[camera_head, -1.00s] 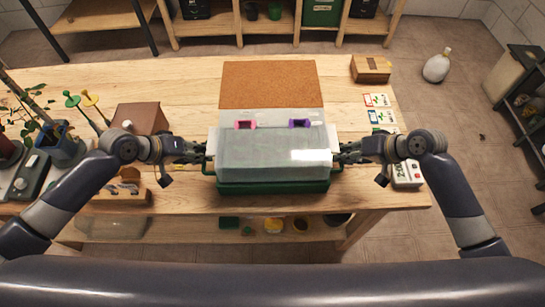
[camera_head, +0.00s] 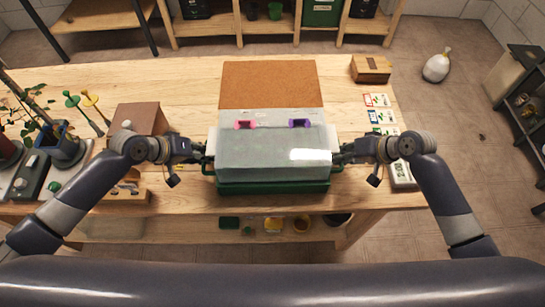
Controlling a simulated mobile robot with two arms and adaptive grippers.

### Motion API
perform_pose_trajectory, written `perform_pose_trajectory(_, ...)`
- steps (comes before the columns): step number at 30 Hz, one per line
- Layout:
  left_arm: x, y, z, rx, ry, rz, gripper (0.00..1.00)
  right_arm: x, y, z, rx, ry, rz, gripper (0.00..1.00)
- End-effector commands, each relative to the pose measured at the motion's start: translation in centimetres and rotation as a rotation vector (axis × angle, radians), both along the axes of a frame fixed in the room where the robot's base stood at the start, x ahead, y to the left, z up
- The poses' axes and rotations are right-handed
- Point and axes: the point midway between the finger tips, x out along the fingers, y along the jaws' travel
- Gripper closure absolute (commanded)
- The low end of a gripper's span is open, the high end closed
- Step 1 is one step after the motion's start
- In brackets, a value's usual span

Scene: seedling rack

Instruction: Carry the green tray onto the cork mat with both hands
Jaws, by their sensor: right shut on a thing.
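The green tray (camera_head: 272,187) stands near the front edge of the wooden table, with a translucent cover (camera_head: 270,150) over it. A pink clip (camera_head: 245,125) and a purple clip (camera_head: 299,123) show at the cover's far side. The cork mat (camera_head: 270,84) lies flat just behind the tray. My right gripper (camera_head: 338,158) is shut on the tray's right end. My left gripper (camera_head: 206,157) is at the tray's left end. Its fingertips are small and partly hidden, so I cannot tell if they are shut.
A brown box (camera_head: 140,118) and potted plants (camera_head: 62,145) stand on the left. A wooden box (camera_head: 371,69), small cards (camera_head: 377,108) and a white device (camera_head: 402,174) are on the right. The cork mat is bare. A white sack (camera_head: 437,67) sits on the floor.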

Motion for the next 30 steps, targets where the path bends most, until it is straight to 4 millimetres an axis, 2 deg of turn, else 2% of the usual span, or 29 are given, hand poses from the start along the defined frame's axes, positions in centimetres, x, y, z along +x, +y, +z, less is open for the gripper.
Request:
perform_pose_trajectory(11,0.2,0.0,1.0,-0.002,-0.006,0.002,1.00,0.2,0.0,1.0,0.002,-0.007,-0.001,1.00)
perform_pose_trajectory(30,0.2,0.1,5.2,-0.001,-0.006,0.002,1.00,0.2,-0.1,5.2,0.001,-0.007,-0.002,1.00)
